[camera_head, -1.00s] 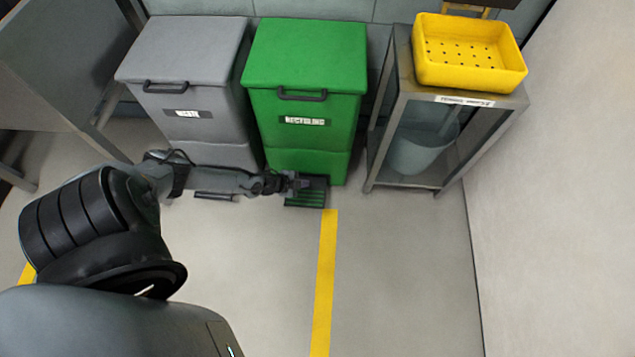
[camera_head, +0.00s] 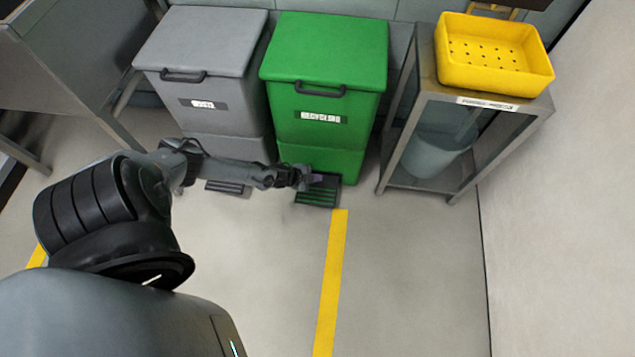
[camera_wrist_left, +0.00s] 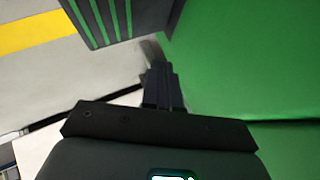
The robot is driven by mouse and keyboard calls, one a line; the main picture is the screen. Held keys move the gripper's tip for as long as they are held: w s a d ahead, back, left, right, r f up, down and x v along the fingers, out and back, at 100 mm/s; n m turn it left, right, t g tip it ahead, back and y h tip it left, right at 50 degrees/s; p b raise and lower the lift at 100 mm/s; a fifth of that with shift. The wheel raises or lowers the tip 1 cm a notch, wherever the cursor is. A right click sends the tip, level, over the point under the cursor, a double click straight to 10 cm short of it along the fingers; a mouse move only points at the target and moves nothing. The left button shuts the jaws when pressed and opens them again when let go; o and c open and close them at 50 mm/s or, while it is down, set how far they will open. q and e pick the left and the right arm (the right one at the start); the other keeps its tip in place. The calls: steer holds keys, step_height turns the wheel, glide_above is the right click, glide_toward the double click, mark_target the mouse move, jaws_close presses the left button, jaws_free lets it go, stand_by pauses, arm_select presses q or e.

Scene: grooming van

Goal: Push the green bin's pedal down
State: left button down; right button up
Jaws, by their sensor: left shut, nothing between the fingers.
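The green bin (camera_head: 325,60) stands against the back wall with its lid closed. Its black ribbed pedal (camera_head: 318,196) sticks out at the floor in front. My left gripper (camera_head: 312,179) is shut and empty, just over the rear part of the pedal, close to the bin's front. In the left wrist view my gripper's fingers (camera_wrist_left: 160,80) point toward the pedal (camera_wrist_left: 115,18), which has green stripes; the green bin wall (camera_wrist_left: 240,60) fills the right. I cannot tell whether the fingers touch the pedal. My right gripper is not in view.
A grey bin (camera_head: 205,45) with its own pedal (camera_head: 228,188) stands to the left. A metal stand (camera_head: 490,110) with a yellow perforated basket (camera_head: 495,55) on top and a bucket (camera_head: 440,150) inside is to the right. A yellow floor line (camera_head: 331,280) runs forward over open floor.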

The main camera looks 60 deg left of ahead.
arm_select(q)
steer(key=b, duration=0.4)
glide_above(315, 190)
step_height(315, 190, down, 5)
steer(key=shift+r, duration=0.15)
steer(key=shift+f, duration=0.5)
steer(key=shift+w+d+f, duration=0.1)
steer(key=shift+d+f, duration=0.05)
steer(key=shift+f, duration=0.4)
stand_by(0.3)
steer(key=shift+f, duration=0.1)
stand_by(0.5)
